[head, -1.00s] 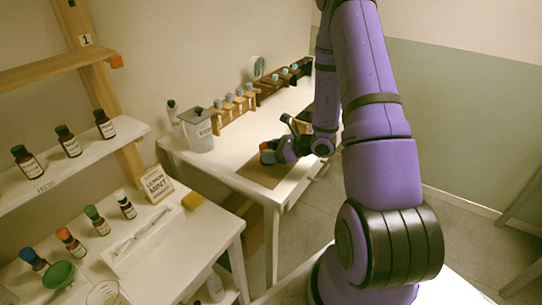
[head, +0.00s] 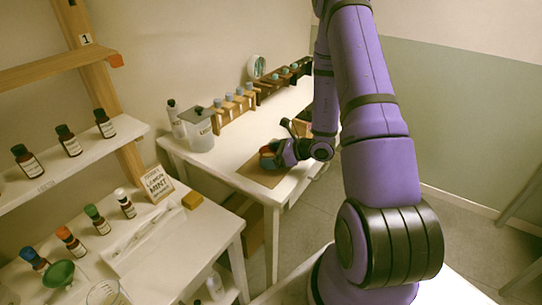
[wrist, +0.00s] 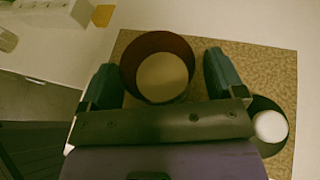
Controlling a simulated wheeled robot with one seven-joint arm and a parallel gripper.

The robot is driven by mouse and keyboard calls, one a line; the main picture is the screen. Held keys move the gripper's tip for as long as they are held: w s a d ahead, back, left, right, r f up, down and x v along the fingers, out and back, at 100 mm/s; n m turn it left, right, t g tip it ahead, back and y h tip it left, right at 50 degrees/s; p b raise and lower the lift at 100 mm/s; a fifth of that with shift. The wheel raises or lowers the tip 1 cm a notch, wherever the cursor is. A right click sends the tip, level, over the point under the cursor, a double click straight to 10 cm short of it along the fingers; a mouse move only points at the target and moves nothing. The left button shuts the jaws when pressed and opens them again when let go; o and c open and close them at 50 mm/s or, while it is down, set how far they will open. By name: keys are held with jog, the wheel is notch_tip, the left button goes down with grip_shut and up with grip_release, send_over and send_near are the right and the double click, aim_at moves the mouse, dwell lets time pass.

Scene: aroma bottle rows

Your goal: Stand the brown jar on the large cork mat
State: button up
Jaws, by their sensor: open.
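The brown jar (wrist: 157,68) stands over the large cork mat (wrist: 275,75), seen from above as a dark brown rim around a pale round inside. My gripper (wrist: 163,80) is open, with one teal finger on each side of the jar and small gaps at both sides. In the head view my gripper (head: 272,156) is low over the cork mat (head: 262,178) on the far white table. The jar is mostly hidden there by the gripper. Whether its base touches the mat is hard to see.
A dark round thing with a white top (wrist: 270,127) is at the mat's right side, close to my gripper. A lidded canister (head: 201,137) and a wooden rack of bottles (head: 235,108) stand behind. A fan (head: 257,67) is at the back.

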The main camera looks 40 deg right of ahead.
jog(key=v, duration=1.1)
jog(key=shift+s+d+r, duration=0.1)
jog(key=shift+s+d, duration=0.05)
jog(key=shift+s, duration=0.05)
jog(key=shift+s+r, duration=0.1)
jog(key=shift+r, duration=0.05)
jog(key=s+a+r+n+g+y, duration=0.15)
jog(key=a+r+n+g, duration=0.25)
jog(key=a+r+n, duration=0.4)
jog(key=s+a+r+n+g, duration=0.2)
jog(key=a+r+n+g, duration=0.2)
jog(key=a+r+n, duration=0.5)
jog(key=s+a+r+n+t+h, duration=0.2)
jog(key=s+r+n+h, duration=0.7)
jog(key=s+r, duration=0.5)
jog(key=shift+a+r+n+t+h, duration=0.4)
jog(key=shift+a+n, duration=0.25)
jog(key=shift+n, duration=0.55)
